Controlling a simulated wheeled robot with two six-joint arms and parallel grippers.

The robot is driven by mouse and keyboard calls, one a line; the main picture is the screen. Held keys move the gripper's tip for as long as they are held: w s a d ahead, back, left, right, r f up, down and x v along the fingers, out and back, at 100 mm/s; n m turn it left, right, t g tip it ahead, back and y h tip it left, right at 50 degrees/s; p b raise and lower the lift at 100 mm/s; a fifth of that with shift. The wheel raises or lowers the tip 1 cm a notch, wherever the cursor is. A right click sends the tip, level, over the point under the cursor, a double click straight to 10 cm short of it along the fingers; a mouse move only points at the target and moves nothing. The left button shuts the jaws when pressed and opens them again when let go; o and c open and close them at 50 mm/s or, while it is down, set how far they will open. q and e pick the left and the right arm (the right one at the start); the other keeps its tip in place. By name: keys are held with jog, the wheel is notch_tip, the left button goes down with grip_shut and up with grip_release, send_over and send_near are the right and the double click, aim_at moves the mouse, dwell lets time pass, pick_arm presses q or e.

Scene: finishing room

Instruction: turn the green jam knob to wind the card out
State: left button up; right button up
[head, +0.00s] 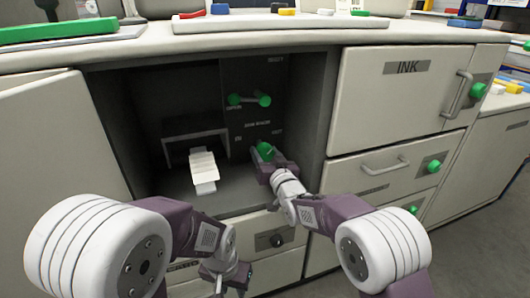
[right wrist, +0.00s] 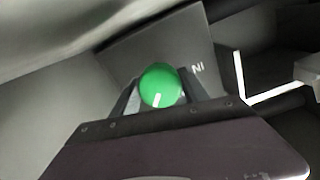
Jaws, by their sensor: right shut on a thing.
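The green jam knob (right wrist: 160,85) is round with a white mark, and sits on the dark inner panel of the open bay. In the head view the knob (head: 264,151) shows at the tip of my right gripper (head: 268,164). My right gripper (right wrist: 160,98) is shut on the knob, with a finger on each side of it. A white card (head: 203,171) sticks out of a dark slot frame at the left of the bay, tilted down toward the front. My left gripper (head: 226,274) is low in front of the drawers, away from the knob; its fingers are too unclear to judge.
Two green knobs joined by a bar (head: 249,100) are higher on the panel. An open door (head: 62,145) stands left of the bay. The closed INK door (head: 398,95) and drawers with green knobs are at the right. A worktop (head: 300,38) runs above.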

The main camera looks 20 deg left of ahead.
jog(key=shift+f+m, duration=0.1)
jog(key=shift+m, duration=1.6)
jog(key=shift+m+p, duration=0.3)
jog(key=o, duration=1.3)
